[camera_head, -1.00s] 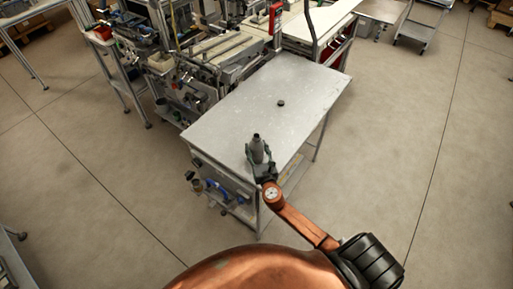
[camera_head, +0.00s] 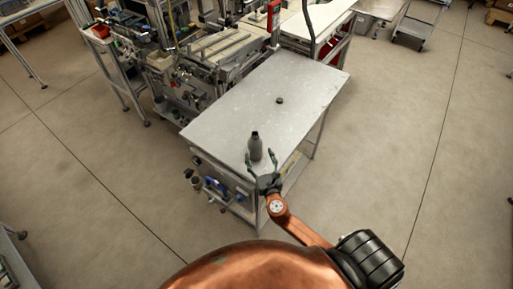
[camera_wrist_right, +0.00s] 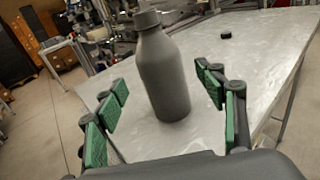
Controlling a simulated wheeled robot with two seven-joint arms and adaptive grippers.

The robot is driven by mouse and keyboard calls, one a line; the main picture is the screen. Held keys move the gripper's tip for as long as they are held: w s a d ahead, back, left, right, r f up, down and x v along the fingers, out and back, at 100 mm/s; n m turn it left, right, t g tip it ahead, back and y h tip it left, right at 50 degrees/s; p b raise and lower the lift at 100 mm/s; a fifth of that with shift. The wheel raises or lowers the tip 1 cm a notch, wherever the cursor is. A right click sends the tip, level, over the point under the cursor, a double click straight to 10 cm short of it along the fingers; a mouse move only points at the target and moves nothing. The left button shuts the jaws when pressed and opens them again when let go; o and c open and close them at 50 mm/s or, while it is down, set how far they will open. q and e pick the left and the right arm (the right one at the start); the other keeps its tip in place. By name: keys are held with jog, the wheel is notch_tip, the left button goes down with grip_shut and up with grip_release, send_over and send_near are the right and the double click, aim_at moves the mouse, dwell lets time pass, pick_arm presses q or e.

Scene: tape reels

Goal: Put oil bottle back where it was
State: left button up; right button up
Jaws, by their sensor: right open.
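The oil bottle (camera_head: 255,148) is a grey bottle with a dark cap. It stands upright near the front edge of the grey metal table (camera_head: 225,118). In the right wrist view the bottle (camera_wrist_right: 163,75) stands in front of my right gripper, between the lines of its green-padded fingers, with clear gaps on both sides. My right gripper (camera_head: 262,168) is open and empty at the table's near edge, just in front of the bottle. My left gripper is not in view.
A small dark round object (camera_head: 279,100) lies farther back on the table. A machine frame with rails (camera_head: 225,50) stands behind the table on the left. The rest of the tabletop is clear. Open floor lies to the right.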

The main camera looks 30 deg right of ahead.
jog(key=shift+v, duration=2.5)
